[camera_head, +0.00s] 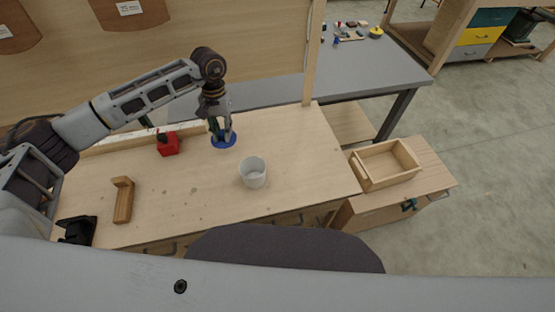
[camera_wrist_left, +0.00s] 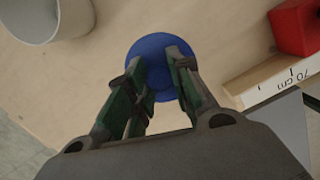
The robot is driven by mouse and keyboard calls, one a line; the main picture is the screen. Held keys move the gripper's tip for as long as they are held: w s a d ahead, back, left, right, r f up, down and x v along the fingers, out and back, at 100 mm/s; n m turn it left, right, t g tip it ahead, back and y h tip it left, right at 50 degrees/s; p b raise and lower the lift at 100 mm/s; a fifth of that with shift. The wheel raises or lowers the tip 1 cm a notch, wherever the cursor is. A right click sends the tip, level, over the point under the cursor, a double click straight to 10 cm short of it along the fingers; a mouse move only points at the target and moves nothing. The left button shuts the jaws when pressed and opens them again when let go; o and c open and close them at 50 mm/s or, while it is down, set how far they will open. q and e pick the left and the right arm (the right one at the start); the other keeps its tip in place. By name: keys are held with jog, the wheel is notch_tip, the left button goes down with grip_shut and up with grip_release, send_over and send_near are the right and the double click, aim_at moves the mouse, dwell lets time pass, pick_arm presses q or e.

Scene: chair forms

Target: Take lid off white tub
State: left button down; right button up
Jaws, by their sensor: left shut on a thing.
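The white tub (camera_head: 253,173) stands upright and open-topped on the wooden workbench. Its side also shows at the top left of the left wrist view (camera_wrist_left: 48,22). The blue round lid (camera_head: 225,141) is apart from the tub, behind and left of it, at or just above the bench top; I cannot tell which. My left gripper (camera_head: 221,133) points down and is shut on the lid. In the left wrist view, the fingers of my left gripper (camera_wrist_left: 153,68) lie over the blue lid (camera_wrist_left: 150,47) and hide part of it. My right gripper is not in view.
A red block-like thing (camera_head: 168,144) lies left of the lid, near a ruler strip (camera_wrist_left: 275,77). A wooden L-shaped piece (camera_head: 123,201) and a black object (camera_head: 76,231) are at the left. A wooden tray (camera_head: 386,165) stands at right. The bench (camera_head: 300,150) right of the tub is clear.

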aim_at(232, 137)
pick_arm(q)
jog(key=shift+w+f, duration=0.2)
jog(key=shift+w, duration=0.05)
jog(key=shift+d+b, duration=0.5)
jog(key=shift+d, duration=0.2)
jog(key=shift+d+m+b, duration=0.3)
jog(key=shift+d, duration=0.45)
jog(key=s+d+r+n+t+b, duration=0.1)
jog(key=s+d+r+n, duration=0.1)
jog(key=d+n, duration=0.7)
jog(key=s+d+r+n+t+h+b, duration=0.1)
jog(key=s+d+n, duration=0.3)
jog(key=d+n, duration=0.6)
jog(key=r+n+b, duration=0.1)
jog(key=n, duration=0.7)
jog(key=shift+s+d+n+t, duration=0.15)
jog(key=shift+s+n+t, duration=0.05)
jog(key=shift+n+t, duration=0.1)
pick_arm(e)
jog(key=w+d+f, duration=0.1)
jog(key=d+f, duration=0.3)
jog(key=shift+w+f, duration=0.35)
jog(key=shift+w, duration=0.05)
